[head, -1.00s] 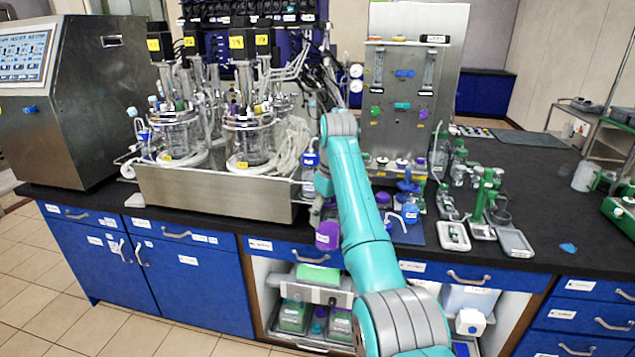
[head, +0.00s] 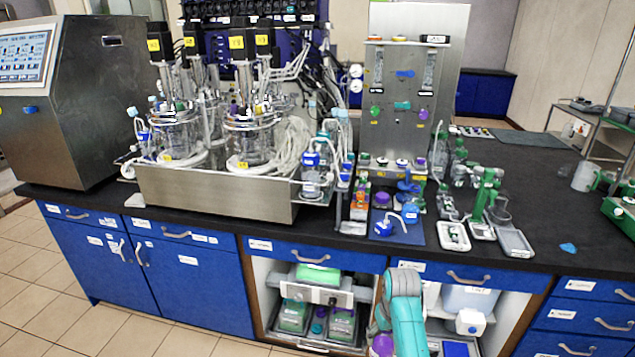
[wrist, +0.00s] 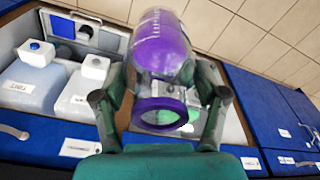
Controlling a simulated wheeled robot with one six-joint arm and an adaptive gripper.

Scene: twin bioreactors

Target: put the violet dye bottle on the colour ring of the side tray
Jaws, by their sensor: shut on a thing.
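The violet dye bottle (wrist: 162,42) is between the two fingers of my gripper (wrist: 157,85) in the wrist view. It has a violet body and a violet ring at its near end, with clear parts around them. My gripper is shut on it. In the head view the bottle's violet part (head: 382,346) shows at the bottom edge, in front of the open cabinet and below the bench top. My arm partly hides it there. I cannot make out the side tray or its colour ring with certainty.
The black bench top (head: 335,243) above carries the twin bioreactors (head: 250,140), a blue mat (head: 428,238) with bottles, and green stands (head: 487,195). Tiled floor (head: 120,320) lies clear at left.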

